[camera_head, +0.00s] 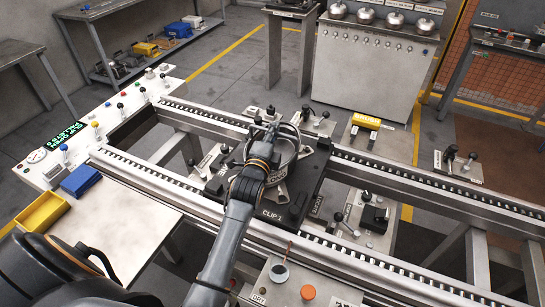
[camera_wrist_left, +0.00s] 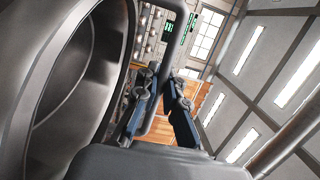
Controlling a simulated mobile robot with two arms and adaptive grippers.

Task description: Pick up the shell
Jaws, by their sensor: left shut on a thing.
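The shell (camera_head: 287,152) is a round, hollow grey metal body at the dark pallet (camera_head: 302,204) in the middle of the rails. Where the tube joins the shell is hidden. My right gripper is not in view.
Two metal rails (camera_head: 420,187) run on both sides of the pallet. Small stations with black levers (camera_head: 455,160) stand around it. A yellow bin (camera_head: 42,212) and a blue box (camera_head: 80,180) are at the left. A cabinet with several domed shells (camera_head: 375,75) stands behind.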

